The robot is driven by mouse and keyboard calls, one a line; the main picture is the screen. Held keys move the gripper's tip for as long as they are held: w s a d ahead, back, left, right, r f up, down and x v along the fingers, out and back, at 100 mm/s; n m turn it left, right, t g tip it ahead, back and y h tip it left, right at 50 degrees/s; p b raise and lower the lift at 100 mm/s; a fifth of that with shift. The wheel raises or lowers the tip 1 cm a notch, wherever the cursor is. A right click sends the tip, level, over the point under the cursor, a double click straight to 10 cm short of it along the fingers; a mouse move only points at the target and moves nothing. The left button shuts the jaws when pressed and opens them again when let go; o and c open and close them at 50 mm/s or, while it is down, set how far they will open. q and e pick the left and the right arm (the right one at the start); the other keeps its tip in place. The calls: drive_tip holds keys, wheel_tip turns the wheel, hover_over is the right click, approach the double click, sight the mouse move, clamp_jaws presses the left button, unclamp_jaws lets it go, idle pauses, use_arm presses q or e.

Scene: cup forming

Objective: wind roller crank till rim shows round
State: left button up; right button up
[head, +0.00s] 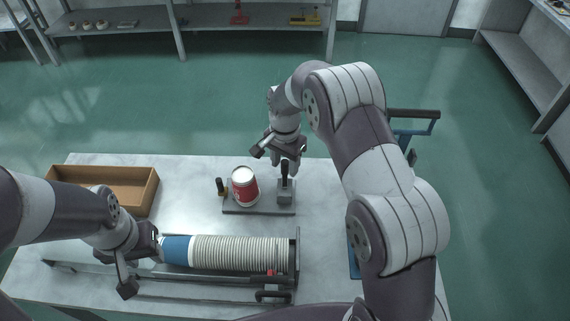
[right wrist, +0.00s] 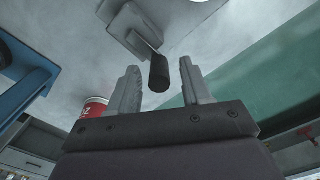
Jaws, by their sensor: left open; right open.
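A red and white cup (head: 244,187) stands upright on a small grey base plate (head: 258,211); its red side also shows in the right wrist view (right wrist: 95,107). At the plate's right is a grey roller block (head: 285,197) with an upright black crank handle (head: 284,168). My right gripper (head: 281,153) is open over the crank. In the right wrist view, the black handle (right wrist: 159,72) lies between its open fingers, with gaps showing; it is not gripped. My left gripper (head: 142,264) is open near the blue end of a cup stack (head: 238,253). The rim's shape is too small to judge.
The cup stack lies in a dark rack (head: 210,273) along the table's front. An open brown box (head: 145,204) sits at the left. A blue object (head: 353,262) is partly hidden behind my right arm. Bare table (head: 190,172) lies between box and plate.

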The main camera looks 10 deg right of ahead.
sight(285, 159)
wheel_tip(285, 159, up, 4)
drive_tip(key=shift+r+b, duration=0.1)
drive_tip(key=shift+b, duration=0.6)
wheel_tip(285, 159, up, 8)
drive_tip(key=p, duration=0.5)
drive_tip(key=shift+f, duration=0.2)
drive_tip(key=shift+w+f+n, duration=0.15)
drive_tip(key=shift+f+n, duration=0.1)
drive_tip(key=shift+n, duration=0.55)
drive_tip(key=s+d+f+n+b, duration=0.1)
drive_tip(key=s+n, duration=0.3)
drive_tip(key=s, duration=0.7)
drive_tip(key=s+d+f+n+t+b, duration=0.1)
drive_tip(key=s+f+n+b, duration=0.3)
drive_tip(key=s, duration=0.6)
drive_tip(key=shift+s+d+f, duration=0.35)
drive_tip(key=shift+s+d, duration=0.05)
drive_tip(key=shift+d, duration=0.4)
